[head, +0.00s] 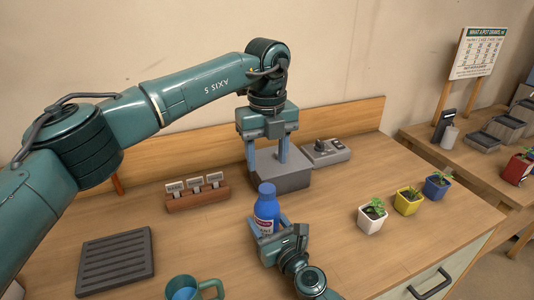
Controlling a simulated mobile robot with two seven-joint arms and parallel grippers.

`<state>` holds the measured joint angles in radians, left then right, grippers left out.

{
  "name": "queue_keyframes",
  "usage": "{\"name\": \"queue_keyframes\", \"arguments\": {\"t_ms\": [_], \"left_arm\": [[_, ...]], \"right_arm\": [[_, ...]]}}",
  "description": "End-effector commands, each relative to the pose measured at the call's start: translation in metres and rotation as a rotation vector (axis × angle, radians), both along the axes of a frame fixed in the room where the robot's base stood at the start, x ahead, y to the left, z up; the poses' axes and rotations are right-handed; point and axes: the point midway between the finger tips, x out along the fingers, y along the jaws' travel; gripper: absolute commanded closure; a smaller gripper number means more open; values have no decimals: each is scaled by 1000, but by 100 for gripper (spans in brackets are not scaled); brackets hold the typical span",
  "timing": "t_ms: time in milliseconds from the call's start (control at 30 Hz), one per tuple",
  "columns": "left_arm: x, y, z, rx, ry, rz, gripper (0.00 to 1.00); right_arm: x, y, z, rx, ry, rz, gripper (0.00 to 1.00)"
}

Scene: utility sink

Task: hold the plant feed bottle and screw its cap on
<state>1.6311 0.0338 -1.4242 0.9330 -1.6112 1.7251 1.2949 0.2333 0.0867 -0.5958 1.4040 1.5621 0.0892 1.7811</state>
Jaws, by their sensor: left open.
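My left gripper (268,163) points down behind the bottle, over a grey block (290,180). Its two fingers are apart with nothing seen between them.
A grey device with a knob (326,152) sits behind right. A wooden label rack (197,196) and dark ridged mat (116,262) lie left. A teal mug (190,288) is at the front. White, yellow and blue plant pots (371,219) stand right. Table is clear between bottle and pots.

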Motion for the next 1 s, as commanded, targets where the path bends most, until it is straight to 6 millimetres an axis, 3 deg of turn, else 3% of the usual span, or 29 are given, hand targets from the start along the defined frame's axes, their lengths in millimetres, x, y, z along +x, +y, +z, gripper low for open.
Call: {"name": "queue_keyframes", "arguments": {"t_ms": [533, 1000], "left_arm": [[0, 0, -70, 1, 3, -1, 48], [0, 0, -80, 1, 0, -1, 50]], "right_arm": [[0, 0, 0, 0, 1, 0, 100], [0, 0, 0, 0, 1, 0, 100]]}}
